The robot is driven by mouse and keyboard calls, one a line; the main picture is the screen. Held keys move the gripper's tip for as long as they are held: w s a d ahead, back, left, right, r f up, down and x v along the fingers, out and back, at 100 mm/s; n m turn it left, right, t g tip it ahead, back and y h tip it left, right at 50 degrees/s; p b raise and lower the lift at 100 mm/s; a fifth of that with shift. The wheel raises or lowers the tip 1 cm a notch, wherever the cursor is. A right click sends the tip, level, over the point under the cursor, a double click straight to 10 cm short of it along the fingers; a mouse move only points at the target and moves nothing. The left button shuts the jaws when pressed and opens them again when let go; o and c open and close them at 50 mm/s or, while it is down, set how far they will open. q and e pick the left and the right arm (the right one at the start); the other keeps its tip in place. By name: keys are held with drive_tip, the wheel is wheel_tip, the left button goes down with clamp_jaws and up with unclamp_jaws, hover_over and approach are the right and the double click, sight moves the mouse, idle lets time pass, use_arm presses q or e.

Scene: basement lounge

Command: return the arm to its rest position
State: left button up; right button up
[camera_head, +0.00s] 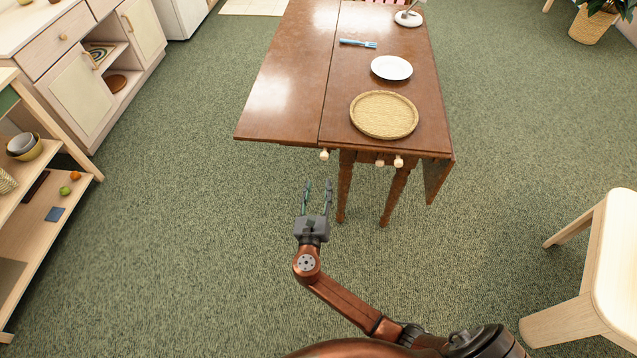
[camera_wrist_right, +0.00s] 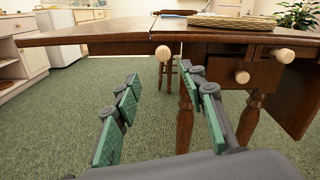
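My right arm reaches up from the bottom of the head view. Its gripper (camera_head: 316,190) is in front of the near edge of the wooden table (camera_head: 285,85), above the carpet. The two fingers are apart with nothing between them. In the right wrist view the gripper (camera_wrist_right: 165,115) also shows open and empty, with green pads on both fingers. The table edge and its round knobs lie beyond the fingers. My left gripper is not in the head view.
On the table are a woven tray (camera_head: 384,133), a white plate (camera_head: 391,68), a blue fork (camera_head: 358,43) and a white stand (camera_head: 408,18). A shelf (camera_head: 50,215) stands at the left, a pale chair (camera_head: 590,270) at the right.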

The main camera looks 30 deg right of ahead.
idle(0.4)
